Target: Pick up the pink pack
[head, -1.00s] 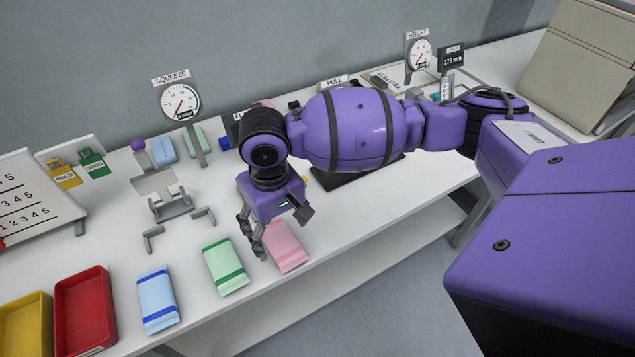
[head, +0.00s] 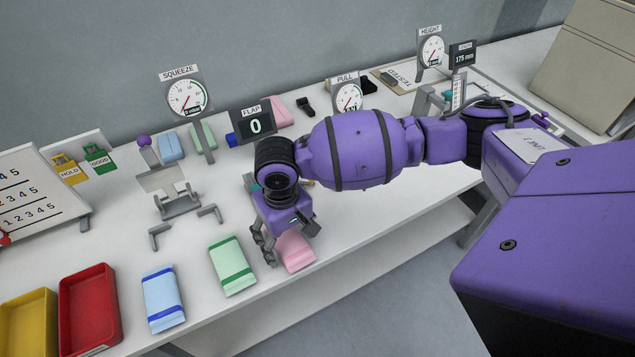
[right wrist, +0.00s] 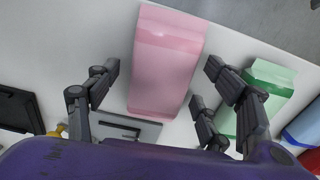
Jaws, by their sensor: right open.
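The pink pack (head: 294,251) lies flat on the white table near its front edge, partly hidden by my right gripper in the head view. In the right wrist view the pink pack (right wrist: 166,62) lies between the spread fingers. My right gripper (head: 283,252) is open, pointing down just over the pack; its fingers (right wrist: 158,90) stand on both sides of the pack and do not visibly hold it. My left gripper is not in view.
A green pack (head: 233,266) and a blue pack (head: 163,298) lie to the left, then a red tray (head: 117,335) and a yellow tray (head: 50,335). A metal stand (head: 177,207), the squeeze gauge (head: 186,97) and the flap display (head: 255,126) stand behind.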

